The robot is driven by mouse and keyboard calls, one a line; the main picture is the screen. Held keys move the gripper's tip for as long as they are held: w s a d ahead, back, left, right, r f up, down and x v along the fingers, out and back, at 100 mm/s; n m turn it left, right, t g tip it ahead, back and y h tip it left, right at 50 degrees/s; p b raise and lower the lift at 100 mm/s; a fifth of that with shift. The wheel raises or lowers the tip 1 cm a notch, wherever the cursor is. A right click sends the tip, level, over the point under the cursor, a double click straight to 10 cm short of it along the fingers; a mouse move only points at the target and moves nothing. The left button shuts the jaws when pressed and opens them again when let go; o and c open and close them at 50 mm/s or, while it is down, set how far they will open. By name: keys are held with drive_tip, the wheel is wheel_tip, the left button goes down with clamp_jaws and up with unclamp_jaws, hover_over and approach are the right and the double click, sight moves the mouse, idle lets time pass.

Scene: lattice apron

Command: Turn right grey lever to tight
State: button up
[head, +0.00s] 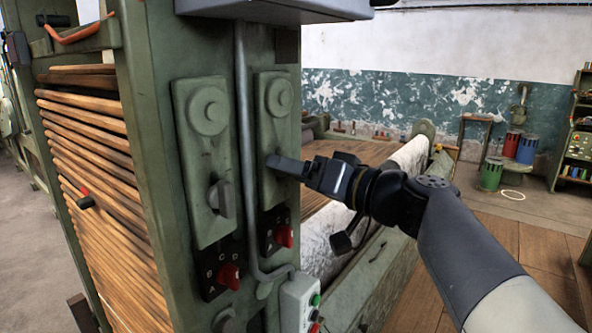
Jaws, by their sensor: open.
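Two green panels stand side by side on the machine's upright. The left panel (200,150) carries a grey lever (221,198) that stands roughly upright. The right panel (272,110) has a round boss at its top. The jaws are open, seen nearly edge-on.
Red selector knobs sit below the left panel (229,276) and the right panel (285,236). A grey conduit (241,130) runs down between the panels to a button box (299,303). Wooden slats (90,150) lie left. A pale roller (400,160) lies behind my arm.

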drive_tip(key=c, duration=1)
drive_tip(key=m+b, duration=0.2)
drive_tip(key=m, duration=0.9)
idle(0.6)
